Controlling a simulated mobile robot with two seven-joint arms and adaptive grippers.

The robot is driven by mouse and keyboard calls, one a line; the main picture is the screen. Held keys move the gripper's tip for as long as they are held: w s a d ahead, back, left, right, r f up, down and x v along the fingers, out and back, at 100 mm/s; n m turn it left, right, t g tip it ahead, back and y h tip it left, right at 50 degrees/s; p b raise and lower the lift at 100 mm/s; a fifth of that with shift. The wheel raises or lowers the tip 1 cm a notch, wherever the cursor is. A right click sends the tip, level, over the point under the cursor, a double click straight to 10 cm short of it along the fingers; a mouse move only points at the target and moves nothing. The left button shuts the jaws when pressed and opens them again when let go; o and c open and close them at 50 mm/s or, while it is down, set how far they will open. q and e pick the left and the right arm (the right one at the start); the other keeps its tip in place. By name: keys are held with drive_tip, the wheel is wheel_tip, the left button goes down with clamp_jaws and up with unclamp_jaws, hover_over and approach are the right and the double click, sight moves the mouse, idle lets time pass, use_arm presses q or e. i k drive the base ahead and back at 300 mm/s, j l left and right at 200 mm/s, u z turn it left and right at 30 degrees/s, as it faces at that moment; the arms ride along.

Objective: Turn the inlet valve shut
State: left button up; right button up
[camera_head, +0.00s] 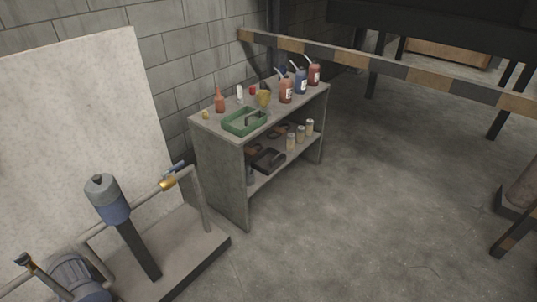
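A brass valve (168,184) with a blue lever handle (175,168) sits on a grey pipe at the left. The lever appears roughly in line with the pipe. A second fitting with a dark stem and brownish top (26,260) stands at the lower left and may also be a valve. No label shows which one is the inlet. A blue and grey cylinder (108,199) on a dark post stands between them. A blue ribbed motor or pump body (78,278) is partly cut off by the bottom edge. Neither of my grippers is in view.
The pipework stands on a low concrete plinth (205,252) before a pale panel (80,120). A grey shelf unit (222,170) holds bottles, cans and a green tray (238,130). A striped barrier beam (390,68) runs behind.

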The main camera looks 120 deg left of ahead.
sight(181, 163)
drive_tip(key=u, duration=3.25)
drive_tip(key=j+u, duration=0.15)
drive_tip(key=u, duration=0.3)
drive_tip(key=i+j+u, duration=0.1)
drive_tip(key=u, duration=0.35)
drive_tip(key=i+u, duration=0.15)
drive_tip(key=u, duration=0.3)
drive_tip(key=i+j, duration=0.2)
drive_tip(key=i, duration=0.15)
